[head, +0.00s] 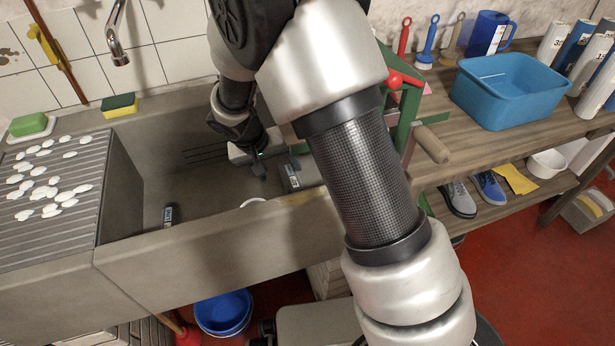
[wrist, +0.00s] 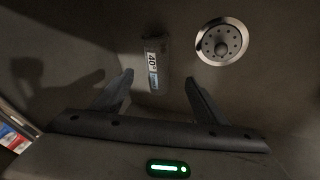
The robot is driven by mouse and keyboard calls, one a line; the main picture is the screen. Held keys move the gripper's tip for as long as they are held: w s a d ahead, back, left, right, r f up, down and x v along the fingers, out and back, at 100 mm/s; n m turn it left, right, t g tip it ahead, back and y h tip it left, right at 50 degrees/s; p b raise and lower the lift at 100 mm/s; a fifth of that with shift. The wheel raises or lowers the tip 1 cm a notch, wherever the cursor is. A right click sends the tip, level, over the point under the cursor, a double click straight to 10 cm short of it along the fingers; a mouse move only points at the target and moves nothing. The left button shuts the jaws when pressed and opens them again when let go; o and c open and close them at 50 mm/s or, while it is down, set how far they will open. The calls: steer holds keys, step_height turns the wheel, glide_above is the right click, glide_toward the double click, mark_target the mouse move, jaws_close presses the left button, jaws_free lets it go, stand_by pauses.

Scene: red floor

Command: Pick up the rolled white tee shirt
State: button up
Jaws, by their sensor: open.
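I cannot clearly make out a rolled white tee shirt. In the wrist view a small grey-looking roll (wrist: 153,78) with a label reading 40 lies on the shaded sink floor; its true colour is hard to tell. My gripper (wrist: 160,80) is open and empty, with its fingers to either side of that roll in the picture. In the head view my gripper (head: 256,168) is low inside the sink. A grey labelled item (head: 291,178) lies just right of it, and a small dark item with a blue label (head: 169,214) lies to the left.
The sink's front wall (head: 200,250) stands high before the basin. A drain (wrist: 222,43) shows in the wrist view. White pieces (head: 45,190) lie on the drainboard. A blue tub (head: 508,90) and several white and blue cylinders (head: 552,42) stand on the right counter.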

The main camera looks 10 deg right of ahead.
mark_target(289, 177)
steer(key=x, duration=0.2)
steer(key=b+x, duration=0.1)
steer(key=x, duration=0.2)
steer(key=b+x, duration=0.1)
steer(key=x, duration=0.2)
steer(key=shift+w+d+r, duration=0.2)
steer(key=shift+w+r, duration=0.05)
steer(key=shift+w, duration=0.15)
steer(key=c, duration=1.2)
steer(key=shift+r, duration=0.1)
steer(key=shift+a+r, duration=0.15)
steer(key=shift+r, duration=0.1)
step_height(289, 177, up, 6)
steer(key=shift+r+p, duration=0.15)
steer(key=shift+p, duration=1.05)
steer(key=s+a, duration=0.1)
steer(key=a, duration=0.5)
steer(key=s+a+p, duration=0.1)
steer(key=a, duration=0.6)
steer(key=s+a, duration=0.2)
steer(key=a, duration=0.4)
steer(key=shift+a, duration=0.2)
steer(key=shift+c, duration=0.2)
